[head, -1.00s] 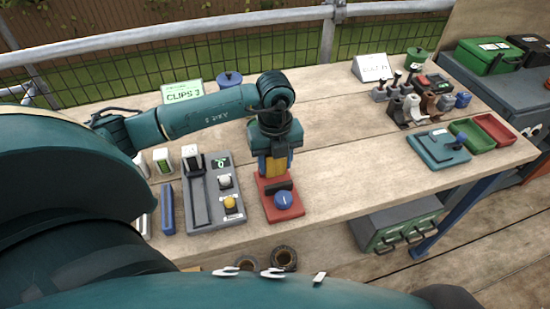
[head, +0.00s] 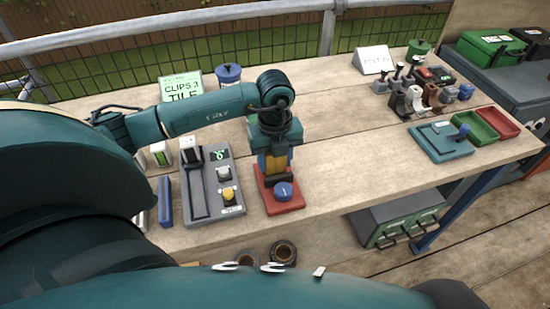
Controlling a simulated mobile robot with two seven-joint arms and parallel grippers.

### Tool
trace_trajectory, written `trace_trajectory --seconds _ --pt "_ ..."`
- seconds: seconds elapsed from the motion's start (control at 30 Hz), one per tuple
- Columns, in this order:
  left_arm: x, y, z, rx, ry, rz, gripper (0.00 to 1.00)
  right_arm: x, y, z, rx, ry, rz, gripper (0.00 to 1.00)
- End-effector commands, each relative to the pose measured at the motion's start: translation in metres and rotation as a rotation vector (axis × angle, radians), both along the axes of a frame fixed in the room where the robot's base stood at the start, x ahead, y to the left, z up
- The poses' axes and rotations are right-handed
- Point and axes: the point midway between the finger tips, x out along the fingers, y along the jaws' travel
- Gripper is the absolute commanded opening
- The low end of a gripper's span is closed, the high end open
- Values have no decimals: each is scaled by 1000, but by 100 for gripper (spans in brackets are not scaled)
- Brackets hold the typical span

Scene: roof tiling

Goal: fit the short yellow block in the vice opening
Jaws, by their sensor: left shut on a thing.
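The vice is a red block (head: 289,207) with a dark jaw and a blue knob (head: 284,190), near the front edge of the bench. My left gripper (head: 275,165) points down over it and is shut on the short yellow block (head: 273,162). Only part of the yellow block shows between the fingers. Its lower end is at the vice's dark jaw; whether it is inside the opening or just above it, I cannot tell. My right gripper is not in view.
Left of the vice is a grey device (head: 224,179) with a yellow button, and a blue bar (head: 164,201). A green sign (head: 181,88) and blue pot (head: 229,75) stand behind my arm. A teal tray (head: 441,143) is at right. Bench between is clear.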

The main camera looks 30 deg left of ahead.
Motion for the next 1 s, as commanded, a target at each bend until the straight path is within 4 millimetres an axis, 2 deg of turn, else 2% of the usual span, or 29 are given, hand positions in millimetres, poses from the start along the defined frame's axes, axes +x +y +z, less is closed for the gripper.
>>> trace_trajectory --seconds 1.0 --pt "0 0 -8 1 -1 0 23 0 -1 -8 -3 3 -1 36"
